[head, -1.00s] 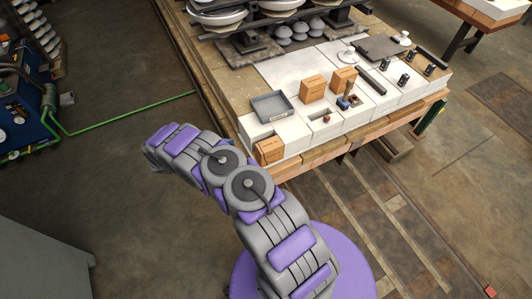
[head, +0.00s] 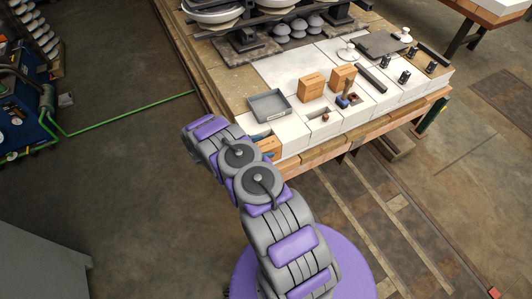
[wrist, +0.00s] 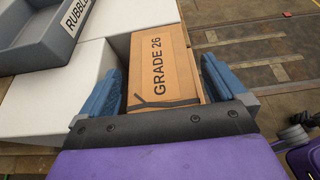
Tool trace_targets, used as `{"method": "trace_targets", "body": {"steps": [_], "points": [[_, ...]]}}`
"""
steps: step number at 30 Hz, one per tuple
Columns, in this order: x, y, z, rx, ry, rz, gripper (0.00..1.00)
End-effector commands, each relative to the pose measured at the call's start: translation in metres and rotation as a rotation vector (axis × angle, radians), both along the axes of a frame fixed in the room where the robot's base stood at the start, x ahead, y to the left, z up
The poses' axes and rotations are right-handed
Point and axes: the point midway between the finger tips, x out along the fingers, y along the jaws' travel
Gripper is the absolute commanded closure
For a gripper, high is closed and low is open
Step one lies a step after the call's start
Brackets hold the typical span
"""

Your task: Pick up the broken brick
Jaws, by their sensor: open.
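An orange-brown brick marked "GRADE 26" (wrist: 160,60) lies between the two blue fingers of my gripper (wrist: 160,78) in the wrist view. A dark, crack-like line crosses its near end. My gripper is open, with one finger on each side of the brick; I cannot tell whether either touches it. In the head view the same brick (head: 270,147) is at the bench's near left corner, partly hidden by my arm. Two more orange bricks stand farther back, one in the middle (head: 312,87) and one to its right (head: 343,77).
A grey tray (head: 270,105) stands behind the near brick; its "RUBBLE" label shows in the wrist view (wrist: 75,16). White blocks (wrist: 82,80) lie left of the brick. A blue-handled tool (head: 343,100) and small dark parts (head: 404,77) are farther right. The bench edge is close.

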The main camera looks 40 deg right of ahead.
Motion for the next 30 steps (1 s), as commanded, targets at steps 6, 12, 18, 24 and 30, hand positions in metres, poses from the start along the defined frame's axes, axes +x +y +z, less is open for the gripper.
{"method": "trace_targets", "body": {"steps": [6,12,18,24,30], "points": [[-0.0041,-0.0129,-0.0054,-0.006,-0.001,-0.002,0.02],[-0.0044,-0.0131,-0.0053,-0.006,0.0,-0.002,0.02],[-0.0044,-0.0147,-0.0061,-0.003,-0.001,-0.002,0.2],[-0.0041,-0.013,-0.0053,-0.005,0.0,-0.002,0.39],[-0.0036,-0.0125,-0.0052,-0.006,0.0,-0.001,0.59]]}}
